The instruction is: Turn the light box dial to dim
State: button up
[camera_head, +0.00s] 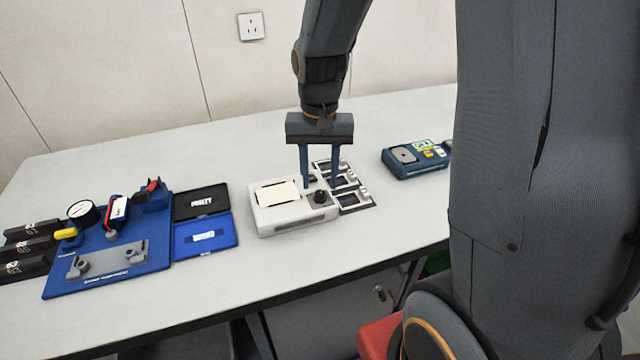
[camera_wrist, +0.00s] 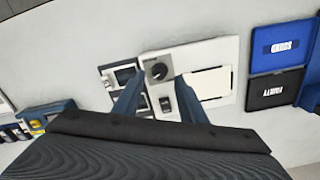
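The light box (camera_head: 280,220) is a white box on the table with a pale rectangular panel on top; it also shows in the wrist view (camera_wrist: 196,60). Its dark round dial (camera_head: 320,197) sits on a grey patch at the box's right side, and shows in the wrist view (camera_wrist: 158,71) between the finger tips. My gripper (camera_head: 320,184) points down over that side of the box, fingers apart and nothing held. In the wrist view its fingers (camera_wrist: 158,80) stand on either side of the dial. I cannot tell whether they touch it. The dial's setting is too small to read.
A black frame strip with several slots (camera_head: 357,200) lies close against the box's right side. A blue device (camera_head: 415,165) stands farther right. Blue and black trays (camera_head: 205,237) and a blue fixture board (camera_head: 105,255) with a gauge lie left. The table's front edge is clear.

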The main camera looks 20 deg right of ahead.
aim_at(320, 193)
jog(key=shift+f, duration=1.5)
grip_shut()
